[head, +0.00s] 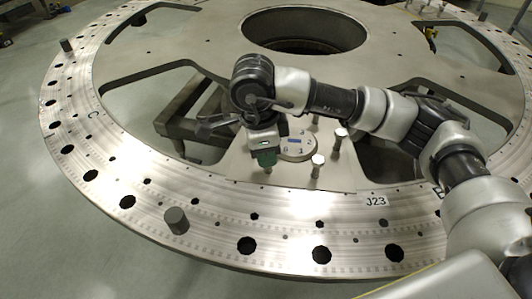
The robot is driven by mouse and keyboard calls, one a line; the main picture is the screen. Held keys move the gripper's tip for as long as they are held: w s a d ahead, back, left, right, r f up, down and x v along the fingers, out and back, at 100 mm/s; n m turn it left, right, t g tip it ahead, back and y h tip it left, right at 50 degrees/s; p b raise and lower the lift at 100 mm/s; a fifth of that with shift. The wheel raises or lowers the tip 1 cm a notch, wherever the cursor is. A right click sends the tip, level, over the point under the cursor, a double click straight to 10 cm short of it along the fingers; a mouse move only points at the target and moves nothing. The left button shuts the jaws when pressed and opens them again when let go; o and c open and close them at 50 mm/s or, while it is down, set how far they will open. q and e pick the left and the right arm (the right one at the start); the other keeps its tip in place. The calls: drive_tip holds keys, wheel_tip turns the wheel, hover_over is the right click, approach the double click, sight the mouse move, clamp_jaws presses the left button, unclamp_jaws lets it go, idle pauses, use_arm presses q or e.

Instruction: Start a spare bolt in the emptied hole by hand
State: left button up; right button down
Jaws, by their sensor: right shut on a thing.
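My right gripper (265,149) points down over the inner part of the turret plate (300,208). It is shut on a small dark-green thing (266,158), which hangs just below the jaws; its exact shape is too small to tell. Bright-headed bolts stand upright to its right, one nearer (317,160) and one farther (340,133). The plate's ring has a row of dark holes, among them one at the front (321,254); I cannot tell which is the emptied one. My left gripper is not in view.
A round grey disc with a small blue window and digits (298,147) lies beside my right gripper. A dark cylinder (176,220) stands on the ring at front left, another (66,45) at far left. Large cutouts open through the plate.

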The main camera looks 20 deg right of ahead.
drive_tip(key=m, duration=0.3)
drive_tip(key=shift+w+f, duration=0.1)
drive_tip(key=shift+f, duration=0.05)
drive_tip(key=c, duration=1.3)
unclamp_jaws()
drive_tip(key=shift+m, duration=0.4)
drive_tip(key=o, duration=0.7)
drive_tip(key=shift+r, duration=0.2)
wheel_tip(320, 180, up, 7)
drive_tip(key=p, duration=0.3)
drive_tip(key=shift+p, duration=0.35)
drive_tip(key=shift+f, duration=0.1)
